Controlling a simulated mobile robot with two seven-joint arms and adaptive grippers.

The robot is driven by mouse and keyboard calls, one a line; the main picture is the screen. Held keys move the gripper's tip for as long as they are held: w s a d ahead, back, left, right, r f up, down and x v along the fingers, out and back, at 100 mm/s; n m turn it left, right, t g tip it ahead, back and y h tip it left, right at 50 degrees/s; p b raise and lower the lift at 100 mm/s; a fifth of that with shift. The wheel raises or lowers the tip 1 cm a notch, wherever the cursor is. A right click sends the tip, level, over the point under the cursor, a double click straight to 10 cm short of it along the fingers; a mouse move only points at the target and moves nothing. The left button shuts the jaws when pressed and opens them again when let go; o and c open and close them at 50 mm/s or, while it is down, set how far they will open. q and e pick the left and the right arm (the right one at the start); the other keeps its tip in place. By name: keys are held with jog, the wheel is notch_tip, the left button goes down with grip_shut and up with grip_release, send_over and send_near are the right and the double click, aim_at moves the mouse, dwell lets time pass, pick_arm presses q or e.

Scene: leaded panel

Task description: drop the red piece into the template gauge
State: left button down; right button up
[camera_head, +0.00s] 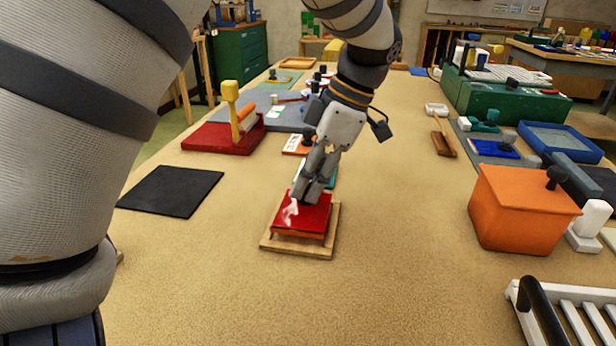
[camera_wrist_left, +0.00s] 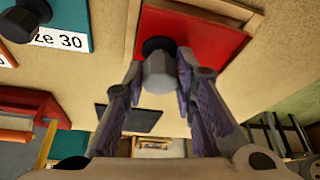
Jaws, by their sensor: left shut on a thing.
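The red piece (camera_head: 312,218) is a flat square plate with a glossy top, over the template gauge (camera_head: 270,246), a square wooden frame on the table. My left gripper (camera_head: 308,188) reaches down onto the piece and is shut on its knob. In the left wrist view the grey and black knob (camera_wrist_left: 160,72) sits between my fingers (camera_wrist_left: 163,100), with the red plate (camera_wrist_left: 205,38) behind it and the wooden frame (camera_wrist_left: 240,8) along its edges. In the head view the plate stands above the frame; whether it touches is unclear. My right gripper is not in view.
A black mat (camera_head: 171,191) lies to the left. A red block with a yellow handle (camera_head: 222,136) stands behind it. An orange box (camera_head: 520,212) and a white rack (camera_head: 570,310) stand at the right. The table in front of the gauge is clear.

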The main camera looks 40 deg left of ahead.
pick_arm(q)
jog(key=shift+f, duration=0.95)
jog(key=c, duration=1.2)
grip_release()
jog(key=shift+c, duration=0.2)
jog(key=v, duration=1.2)
